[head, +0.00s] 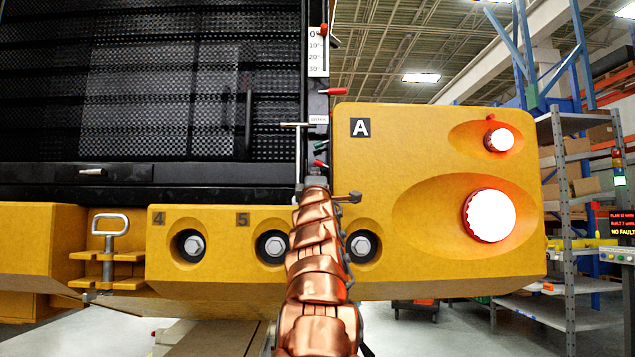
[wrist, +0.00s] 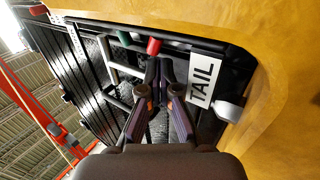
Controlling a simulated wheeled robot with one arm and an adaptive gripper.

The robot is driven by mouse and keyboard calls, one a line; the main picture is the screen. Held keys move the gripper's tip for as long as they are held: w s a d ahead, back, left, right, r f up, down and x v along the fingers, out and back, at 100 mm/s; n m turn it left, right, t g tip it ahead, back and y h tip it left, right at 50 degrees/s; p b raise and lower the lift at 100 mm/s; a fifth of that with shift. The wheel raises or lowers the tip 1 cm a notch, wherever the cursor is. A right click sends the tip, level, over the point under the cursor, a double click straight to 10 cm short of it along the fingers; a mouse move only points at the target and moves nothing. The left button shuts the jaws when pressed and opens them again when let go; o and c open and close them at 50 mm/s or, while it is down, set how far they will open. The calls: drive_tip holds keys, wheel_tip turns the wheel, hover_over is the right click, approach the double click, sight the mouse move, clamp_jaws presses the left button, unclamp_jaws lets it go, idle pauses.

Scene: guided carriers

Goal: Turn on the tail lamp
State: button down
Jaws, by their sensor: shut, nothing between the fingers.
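A white TAIL label (wrist: 205,80) sits on the carrier's dark recessed panel in the wrist view. A red-tipped lever (wrist: 154,46) and a green-tipped lever (wrist: 124,38) are beside it, and a pale-tipped lever (wrist: 229,111) is past the label. My gripper (wrist: 160,62) is shut and empty, with fingertips close to the red tip; I cannot tell if they touch. In the head view, the large round lamp (head: 489,215) and the small round lamp (head: 499,140) glow white with red rims. My copper arm hides part of the panel there.
The yellow carrier housing (head: 400,180) fills the middle, with recessed bolts (head: 189,244) along its lower part. A T-shaped bar (head: 298,155) stands near my arm. A metal handle (head: 109,222) is at left and shelving (head: 565,190) stands at right.

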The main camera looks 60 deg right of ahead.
drive_tip(key=w+a+b+v, duration=0.1)
drive_tip(key=w+b+v, duration=0.1)
drive_tip(key=b+v, duration=0.8)
drive_tip(key=shift+s+a+b, duration=0.2)
drive_tip(key=shift+a+b, duration=0.1)
drive_tip(key=shift+a, duration=0.35)
drive_tip(key=shift+f, duration=0.15)
